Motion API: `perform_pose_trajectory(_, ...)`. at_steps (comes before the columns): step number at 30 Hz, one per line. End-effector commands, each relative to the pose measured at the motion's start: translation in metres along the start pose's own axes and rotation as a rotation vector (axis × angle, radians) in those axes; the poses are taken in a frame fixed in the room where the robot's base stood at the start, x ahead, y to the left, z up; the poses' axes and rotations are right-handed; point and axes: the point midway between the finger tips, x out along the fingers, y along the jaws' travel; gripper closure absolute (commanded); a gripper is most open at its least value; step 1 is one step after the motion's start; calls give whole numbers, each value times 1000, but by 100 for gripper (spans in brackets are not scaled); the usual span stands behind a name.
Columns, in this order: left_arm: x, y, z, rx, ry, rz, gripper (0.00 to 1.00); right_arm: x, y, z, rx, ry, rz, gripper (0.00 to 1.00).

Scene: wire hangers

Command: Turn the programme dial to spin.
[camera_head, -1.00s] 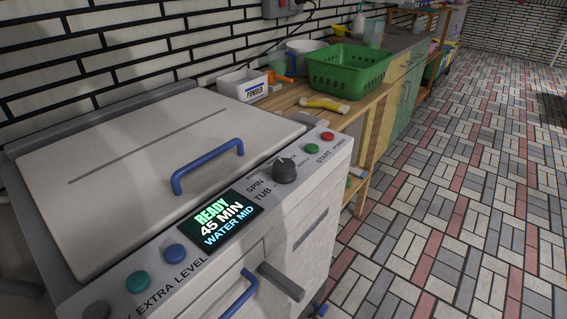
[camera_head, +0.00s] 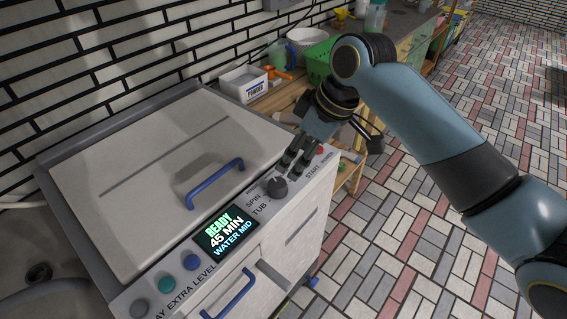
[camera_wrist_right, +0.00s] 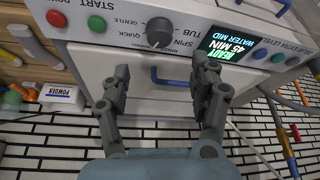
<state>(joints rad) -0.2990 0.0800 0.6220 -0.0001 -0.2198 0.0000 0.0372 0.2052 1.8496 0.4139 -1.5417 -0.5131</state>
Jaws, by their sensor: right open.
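The programme dial (camera_head: 277,187) is a dark round knob on the washer's pale control panel, beside the printed words SPIN and TUB. It also shows in the right wrist view (camera_wrist_right: 158,32), where GENTLE and QUICK can be read on its other side. Which word its pointer faces is too small to tell. My left gripper is not in view.
The display (camera_head: 226,231) reads READY, 45 MIN, WATER MID. The blue lid handle (camera_head: 214,184) stands up near the dial. Red (camera_wrist_right: 57,18) and green (camera_wrist_right: 96,23) buttons sit on the panel beside it. A POWDER box (camera_head: 243,84) and green basket (camera_head: 318,62) stand behind.

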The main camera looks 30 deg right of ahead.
Motion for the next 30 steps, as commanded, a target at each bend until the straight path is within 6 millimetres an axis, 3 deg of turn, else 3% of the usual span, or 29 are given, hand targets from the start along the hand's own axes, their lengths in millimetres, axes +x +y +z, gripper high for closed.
perform_pose_trajectory(5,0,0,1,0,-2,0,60,18,0,-2,4,2,-1,38)
perform_pose_trajectory(12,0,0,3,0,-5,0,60,67,1,-1,5,1,0,38)
perform_pose_trajectory(18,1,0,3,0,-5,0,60,97,1,-1,3,1,1,38)
perform_pose_trajectory(30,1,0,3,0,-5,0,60,108,1,-1,2,2,3,38)
